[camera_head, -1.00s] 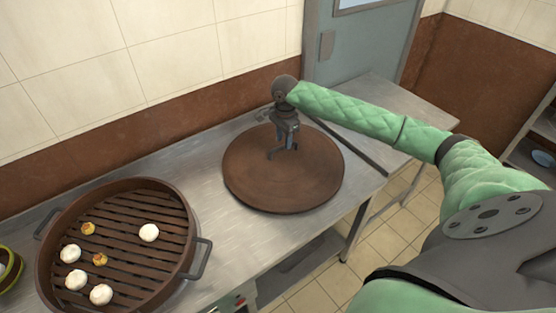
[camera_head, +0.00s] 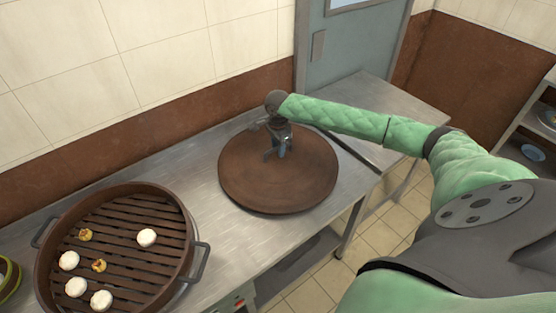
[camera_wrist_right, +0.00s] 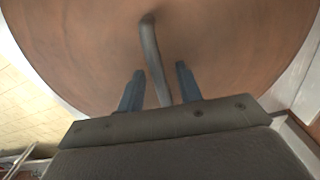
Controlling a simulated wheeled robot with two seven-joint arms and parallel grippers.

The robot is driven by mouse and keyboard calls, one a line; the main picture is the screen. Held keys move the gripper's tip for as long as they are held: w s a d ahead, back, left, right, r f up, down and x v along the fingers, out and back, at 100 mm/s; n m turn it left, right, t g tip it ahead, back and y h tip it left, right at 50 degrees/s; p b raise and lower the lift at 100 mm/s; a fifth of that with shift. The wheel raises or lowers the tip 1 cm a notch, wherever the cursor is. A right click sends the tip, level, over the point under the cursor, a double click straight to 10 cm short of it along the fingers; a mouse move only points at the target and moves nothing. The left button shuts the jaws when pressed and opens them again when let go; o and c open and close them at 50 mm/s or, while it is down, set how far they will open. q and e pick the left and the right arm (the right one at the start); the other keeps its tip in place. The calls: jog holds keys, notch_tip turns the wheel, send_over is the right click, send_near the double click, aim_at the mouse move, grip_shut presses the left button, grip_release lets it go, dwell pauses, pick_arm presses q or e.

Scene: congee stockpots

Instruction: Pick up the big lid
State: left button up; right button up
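The big lid (camera_head: 300,187) is a round brown disc lying flat on the steel table in the head view. In the right wrist view the lid (camera_wrist_right: 80,45) fills most of the picture, with a grey bar handle (camera_wrist_right: 149,40) at its middle. My right gripper (camera_head: 276,156) points down over the lid's middle. In the wrist view its two fingers (camera_wrist_right: 160,80) are apart, with the handle running between them and a gap on each side. In the head view the handle is hard to make out behind the gripper. My left gripper is not in view.
A round brown steamer (camera_head: 190,232) with slats, side handles and several buns stands left of the lid. A green-rimmed container (camera_head: 10,283) is cut off at the left edge. The steel table (camera_head: 372,97) has free room at the back right.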

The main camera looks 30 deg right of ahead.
jog(key=shift+f, duration=0.4)
jog(key=shift+f+p, duration=0.2)
jog(key=shift+p, duration=0.45)
dwell(0.8)
grip_shut()
dwell(1.2)
